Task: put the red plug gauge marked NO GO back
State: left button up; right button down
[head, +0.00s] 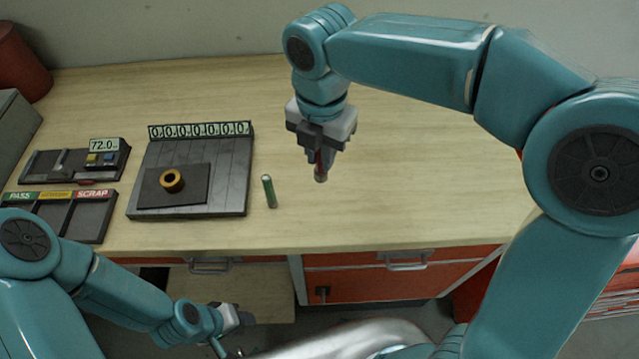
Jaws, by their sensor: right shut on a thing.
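My right gripper (319,153) is shut on a small reddish-brown thing, likely the red plug gauge (320,172), and holds it pointing down over the middle of the bench. Most of it is hidden by the fingers, and no NO GO marking can be read.
A brass-coloured ring (172,180) sits on a dark block (200,188) on the plate. A gauge unit (108,146) reading 72.0 and a sorting tray (94,210) marked PASS and SCRAP lie further left. The bench (430,190) right of the gripper is clear.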

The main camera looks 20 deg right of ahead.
aim_at(320, 171)
notch_tip(320, 171, down, 5)
jog(key=shift+w+f, duration=0.15)
notch_tip(320, 171, down, 4)
jog(key=shift+a+f, duration=0.1)
jog(key=shift+f, duration=0.3)
